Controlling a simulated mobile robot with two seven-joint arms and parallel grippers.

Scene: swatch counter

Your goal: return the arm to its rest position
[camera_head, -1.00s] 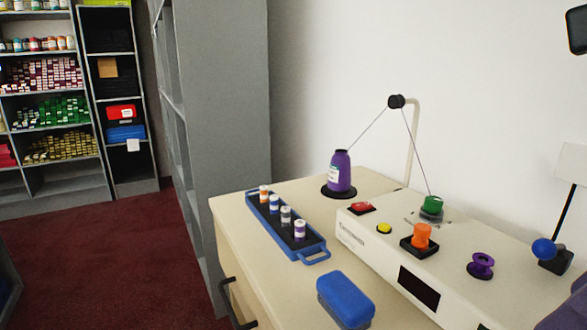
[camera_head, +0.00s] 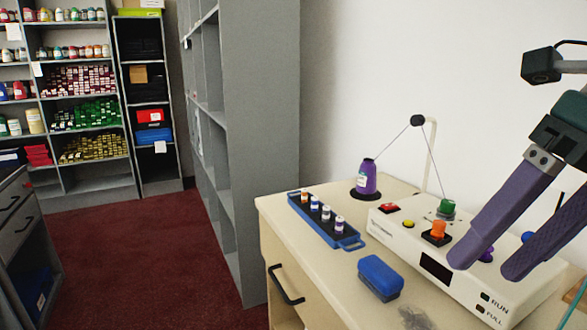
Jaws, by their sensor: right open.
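My right gripper (camera_head: 480,268) comes in from the right side of the head view. Its two long purple fingers are apart and empty, over the right part of the white winding machine (camera_head: 405,232). The fingers hide part of the machine's front and most of a purple spool (camera_head: 487,255). I cannot tell whether the fingertips touch the machine. My left gripper is not in view.
A blue tray (camera_head: 330,232) with several small spools and a blue box (camera_head: 380,278) are on the counter (camera_head: 292,212). A purple thread cone (camera_head: 366,180) stands behind. Grey shelves (camera_head: 262,140) rise at left. Red carpet (camera_head: 150,255) is open floor.

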